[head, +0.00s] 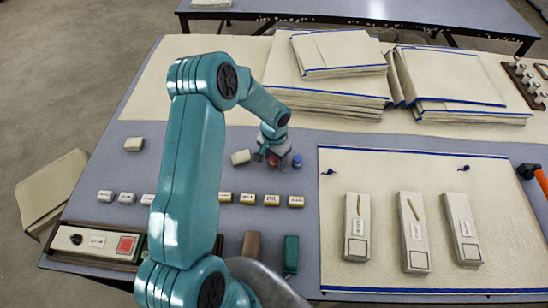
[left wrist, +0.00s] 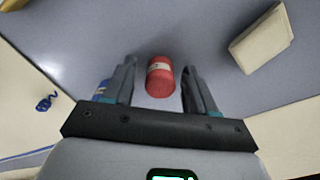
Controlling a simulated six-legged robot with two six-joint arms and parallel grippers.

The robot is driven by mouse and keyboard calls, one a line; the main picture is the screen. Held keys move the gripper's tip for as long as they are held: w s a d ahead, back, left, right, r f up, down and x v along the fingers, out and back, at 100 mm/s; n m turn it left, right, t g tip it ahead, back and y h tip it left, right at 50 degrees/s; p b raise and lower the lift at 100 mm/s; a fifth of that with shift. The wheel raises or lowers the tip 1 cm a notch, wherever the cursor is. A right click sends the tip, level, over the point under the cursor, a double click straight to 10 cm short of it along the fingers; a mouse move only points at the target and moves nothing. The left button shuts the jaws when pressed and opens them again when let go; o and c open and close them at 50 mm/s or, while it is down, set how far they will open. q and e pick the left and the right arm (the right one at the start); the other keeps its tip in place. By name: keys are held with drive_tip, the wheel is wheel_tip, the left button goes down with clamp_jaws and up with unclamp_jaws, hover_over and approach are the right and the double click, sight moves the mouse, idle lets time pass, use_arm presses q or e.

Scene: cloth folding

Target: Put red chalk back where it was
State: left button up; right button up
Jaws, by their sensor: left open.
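The red chalk (left wrist: 160,77), a short red cylinder with a pale label, lies on the grey table between the two fingers of my left gripper (left wrist: 159,66). The fingers are open, with a gap on each side of it. In the head view the red chalk (head: 273,161) is partly hidden under my left gripper (head: 271,156), which is low over the table. A blue cylinder (head: 297,161) stands just right of the gripper; in the left wrist view it shows partly behind the left finger. My right gripper is not in view.
A cream block (head: 241,157) lies just left of the gripper. A row of small labelled blocks (head: 272,200) lies nearer. A blue-edged cloth (head: 505,215) with three labelled holders (head: 413,232) is at right. Folded cloths (head: 330,95) are stacked behind.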

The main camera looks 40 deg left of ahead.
use_arm(q)
wheel_tip(320, 180, up, 12)
drive_tip(key=b, duration=0.1)
drive_tip(key=shift+r, duration=0.1)
idle(0.5)
